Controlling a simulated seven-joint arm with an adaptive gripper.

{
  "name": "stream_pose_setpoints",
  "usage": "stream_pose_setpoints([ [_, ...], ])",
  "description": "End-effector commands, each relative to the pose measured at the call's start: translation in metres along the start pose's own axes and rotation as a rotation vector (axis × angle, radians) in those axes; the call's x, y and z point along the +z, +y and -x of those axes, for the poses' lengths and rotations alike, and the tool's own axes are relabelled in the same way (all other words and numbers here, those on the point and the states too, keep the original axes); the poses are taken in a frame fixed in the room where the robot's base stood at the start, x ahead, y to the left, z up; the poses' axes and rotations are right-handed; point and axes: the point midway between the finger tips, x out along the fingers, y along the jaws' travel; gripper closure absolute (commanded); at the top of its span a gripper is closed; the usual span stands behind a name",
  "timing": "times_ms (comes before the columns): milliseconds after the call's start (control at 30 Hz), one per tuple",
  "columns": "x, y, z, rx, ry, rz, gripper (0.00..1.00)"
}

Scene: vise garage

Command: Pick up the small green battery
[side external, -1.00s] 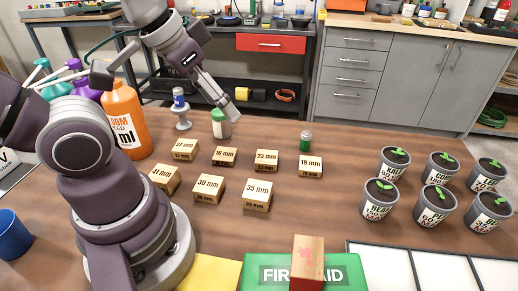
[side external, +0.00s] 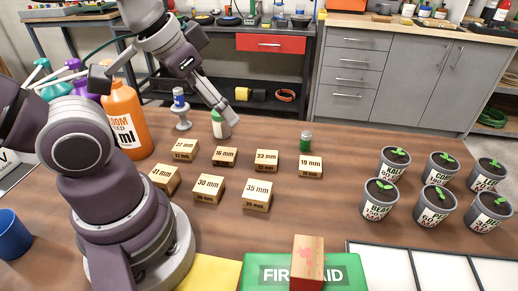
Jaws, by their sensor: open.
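A small green cylinder with a grey top (side external: 306,141), which looks like the small green battery, stands upright behind the 19 mm block. A larger white cylinder with a green top (side external: 221,127) stands to its left. My gripper (side external: 228,118) is open and points down at the white cylinder's right side. Its fingertips overlap the cylinder's upper part in this view, and I cannot tell whether they touch. Nothing shows held in it. The gap between the fingers is hard to see from this side.
Several labelled wooden blocks (side external: 257,196) stand in front. A blue-topped cylinder sits on a metal stand (side external: 182,119), beside an orange bottle (side external: 123,118). Potted seedlings (side external: 433,204) stand at right. A green first-aid box (side external: 345,272) lies at the front edge. The table (side external: 340,210) between is clear.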

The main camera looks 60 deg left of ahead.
Motion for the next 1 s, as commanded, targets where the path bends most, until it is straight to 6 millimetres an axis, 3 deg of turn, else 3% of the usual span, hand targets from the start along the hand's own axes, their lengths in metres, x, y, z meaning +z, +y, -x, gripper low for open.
stream_pose_setpoints([
  [133, 0.000, 0.000, 0.000, 0.000, 0.000, 0.000, 0.42],
  [400, -0.002, 0.000, 0.000, 0.000, -0.001, 0.000, 0.42],
  [467, -0.009, -0.001, -0.002, -0.003, -0.008, 0.003, 0.42],
  [567, -0.037, -0.006, -0.012, -0.009, -0.029, 0.010, 0.42],
  [667, -0.074, -0.015, -0.037, -0.016, -0.049, 0.021, 0.42],
  [800, -0.114, -0.033, -0.090, -0.023, -0.073, 0.037, 0.42],
  [1000, -0.134, -0.055, -0.161, -0.027, -0.096, 0.055, 0.42],
])
